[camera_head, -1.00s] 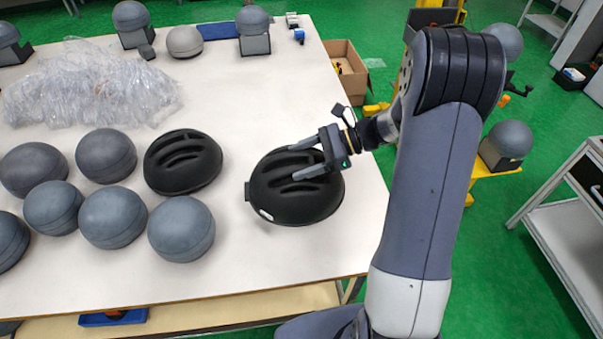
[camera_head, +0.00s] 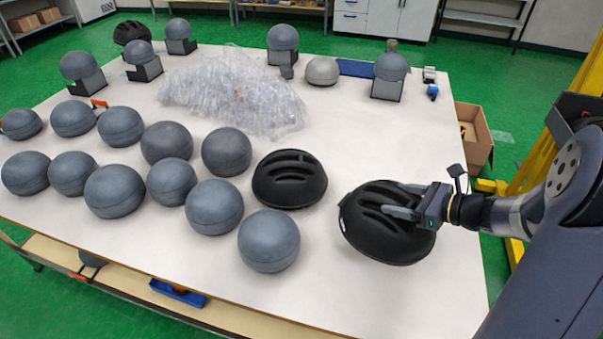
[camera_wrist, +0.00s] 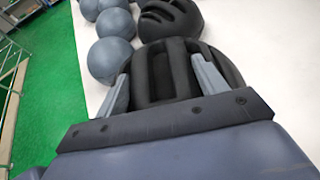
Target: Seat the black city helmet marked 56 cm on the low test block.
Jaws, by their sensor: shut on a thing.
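My gripper (camera_head: 402,203) is shut on a black vented helmet (camera_head: 375,238) near the right front of the white table. Its two fingers reach into the slots in the shell. The wrist view shows the same helmet (camera_wrist: 180,88) between the fingers of my gripper (camera_wrist: 167,75). I cannot tell whether it touches the tabletop. A second black helmet (camera_head: 289,190) sits just to its left, apart from it. A third dark helmet (camera_head: 134,32) is at the far left back. No size marking is readable. I cannot identify the low test block in the current views.
Several grey balls (camera_head: 213,206) crowd the table's left and front. Grey headforms on dark blocks (camera_head: 388,88) stand at the back. Clear plastic wrap (camera_head: 235,90) lies in the middle. A cardboard box (camera_head: 474,130) and yellow frame (camera_head: 572,95) are to the right.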

